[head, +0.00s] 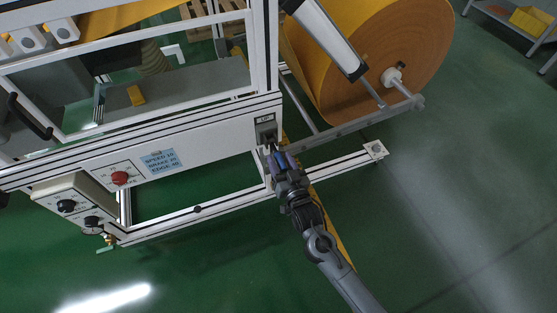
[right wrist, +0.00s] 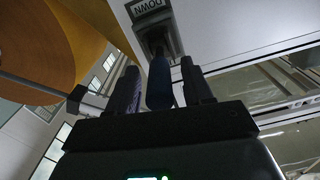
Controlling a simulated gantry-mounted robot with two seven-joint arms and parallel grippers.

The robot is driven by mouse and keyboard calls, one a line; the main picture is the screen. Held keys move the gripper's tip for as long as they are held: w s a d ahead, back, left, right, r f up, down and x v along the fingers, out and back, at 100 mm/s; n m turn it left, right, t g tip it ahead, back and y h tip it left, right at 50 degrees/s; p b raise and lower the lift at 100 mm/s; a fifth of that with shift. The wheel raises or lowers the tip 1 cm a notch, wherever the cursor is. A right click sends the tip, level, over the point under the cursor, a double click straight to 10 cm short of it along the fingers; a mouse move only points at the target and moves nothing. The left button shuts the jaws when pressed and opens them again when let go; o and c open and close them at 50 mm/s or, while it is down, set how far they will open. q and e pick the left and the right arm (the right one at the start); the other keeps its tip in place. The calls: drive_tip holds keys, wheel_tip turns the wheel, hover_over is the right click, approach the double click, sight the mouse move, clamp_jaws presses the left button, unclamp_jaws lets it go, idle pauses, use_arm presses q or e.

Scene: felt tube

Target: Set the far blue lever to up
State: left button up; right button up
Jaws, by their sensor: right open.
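The blue lever (head: 281,159) sits at a dark housing (head: 266,130) on the right end of the machine's white front panel. A label (head: 265,118) above the housing seems to read UP. In the right wrist view a label (right wrist: 144,9) by the housing reads DOWN, upside down. My right gripper (head: 279,158) is open at the lever. In the right wrist view the lever's dark blue handle (right wrist: 160,82) stands between the two fingers (right wrist: 163,85). I cannot tell whether a finger touches it. The lever's exact setting is hard to tell. My left gripper is not in view.
A large orange felt roll (head: 365,50) stands behind, on a grey bar (head: 350,125). A low white frame rail (head: 335,167) runs beside my right arm. A red knob (head: 120,178), a blue sign (head: 160,162) and a control box (head: 75,207) are left. Green floor is free at right.

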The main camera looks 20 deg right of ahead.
drive_tip(key=shift+w+b, duration=0.3)
drive_tip(key=shift+w, duration=0.75)
drive_tip(key=shift+c, duration=0.2)
clamp_jaws()
